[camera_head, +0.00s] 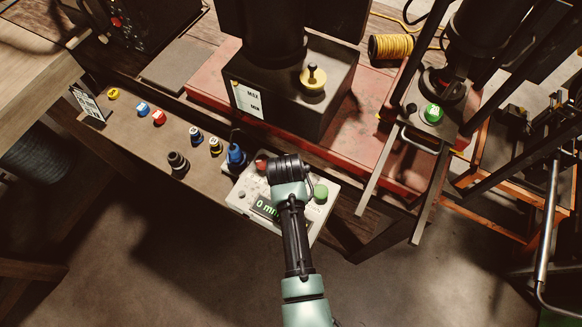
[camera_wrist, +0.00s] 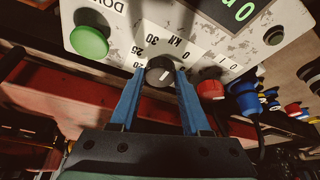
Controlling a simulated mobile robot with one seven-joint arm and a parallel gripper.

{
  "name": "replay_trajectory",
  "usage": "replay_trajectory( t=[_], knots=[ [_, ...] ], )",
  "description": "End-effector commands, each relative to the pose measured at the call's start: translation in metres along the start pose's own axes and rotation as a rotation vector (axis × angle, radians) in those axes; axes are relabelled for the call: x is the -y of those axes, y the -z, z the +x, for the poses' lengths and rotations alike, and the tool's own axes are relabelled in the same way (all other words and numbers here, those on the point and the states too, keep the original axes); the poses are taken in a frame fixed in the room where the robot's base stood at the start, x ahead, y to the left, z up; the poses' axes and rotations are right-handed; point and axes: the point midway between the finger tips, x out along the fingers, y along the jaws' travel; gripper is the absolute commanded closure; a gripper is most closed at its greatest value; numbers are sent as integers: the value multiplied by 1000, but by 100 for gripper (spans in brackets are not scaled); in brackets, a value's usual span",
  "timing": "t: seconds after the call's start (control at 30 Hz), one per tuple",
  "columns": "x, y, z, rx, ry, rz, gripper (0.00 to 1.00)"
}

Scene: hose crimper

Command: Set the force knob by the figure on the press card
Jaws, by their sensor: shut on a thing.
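The black force knob (camera_wrist: 160,71) sits on the light grey control panel (camera_wrist: 120,22) in the wrist view, beside a printed scale with 20, 25, 30 and kN. My gripper (camera_wrist: 160,78) has its blue fingers closed on either side of the knob. A light mark shows on the knob, but I cannot tell which figure it points to. In the head view my wrist covers the knob and part of the panel (camera_head: 241,196). A white card with dark print (camera_head: 89,104) stands at the left end of the bench; its figures are too small to read.
Close to the knob are a green button (camera_wrist: 89,41) and a red button (camera_wrist: 210,89). The panel display (camera_head: 266,208) reads 0 and a cut-off unit. Blue, black and other small fittings (camera_head: 236,156) stand left of the panel. The press base (camera_head: 300,92) is behind it.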

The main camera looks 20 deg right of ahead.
Motion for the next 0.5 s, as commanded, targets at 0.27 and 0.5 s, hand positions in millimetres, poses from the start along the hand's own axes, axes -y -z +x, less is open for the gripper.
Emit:
replay_trajectory(
  t=[0.27, 0.5],
  knots=[
    [0, 0, 0, 1, 1, -4, 100],
    [-1, 0, 0, 1, 26, -62, 100]
  ],
)
